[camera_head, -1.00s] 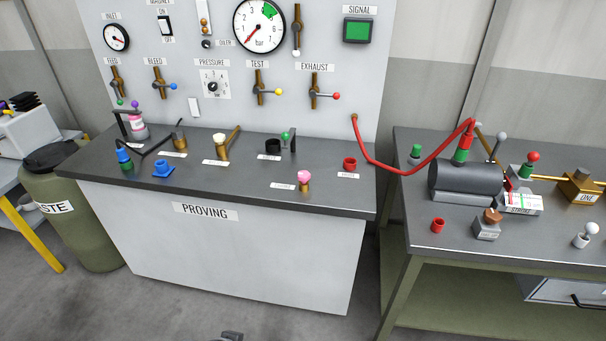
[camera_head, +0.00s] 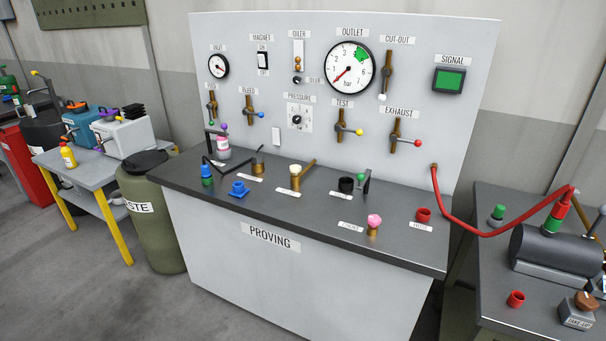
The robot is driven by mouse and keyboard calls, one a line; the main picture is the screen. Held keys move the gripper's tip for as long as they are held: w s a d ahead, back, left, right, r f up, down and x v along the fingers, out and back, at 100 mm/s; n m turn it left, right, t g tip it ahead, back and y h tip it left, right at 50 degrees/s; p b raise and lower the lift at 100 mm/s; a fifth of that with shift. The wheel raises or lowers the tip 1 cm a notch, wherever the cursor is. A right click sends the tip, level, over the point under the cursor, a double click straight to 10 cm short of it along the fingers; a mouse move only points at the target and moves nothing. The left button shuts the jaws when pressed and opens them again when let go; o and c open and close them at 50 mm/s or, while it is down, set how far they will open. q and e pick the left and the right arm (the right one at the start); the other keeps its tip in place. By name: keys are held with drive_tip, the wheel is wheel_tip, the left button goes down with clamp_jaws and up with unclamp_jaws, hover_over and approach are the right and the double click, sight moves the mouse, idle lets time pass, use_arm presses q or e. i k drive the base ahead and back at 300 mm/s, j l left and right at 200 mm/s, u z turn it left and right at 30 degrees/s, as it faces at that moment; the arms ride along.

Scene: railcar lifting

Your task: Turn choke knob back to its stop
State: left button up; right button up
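A pink knob (camera_head: 374,220) on a brass stem stands at the front right of the proving bench top. A small white label (camera_head: 350,227) lies to its left; its text is too small to read surely, so I cannot confirm that this is the choke knob. The panel behind also has a small black pressure knob (camera_head: 297,119) and a dark oiler knob (camera_head: 297,80). Neither of my grippers shows in this view, and nothing touches the pink knob.
The proving bench (camera_head: 270,270) has bottles, a blue part (camera_head: 239,188) and brass fittings on it. An olive bin (camera_head: 150,215) stands left. Floor at front left is clear.

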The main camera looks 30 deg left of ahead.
sight(373, 220)
drive_tip(key=i+l+u, duration=0.1)
drive_tip(key=i+u, duration=0.2)
drive_tip(key=i, duration=0.2)
drive_tip(key=i+l+u, duration=0.3)
drive_tip(key=i, duration=0.15)
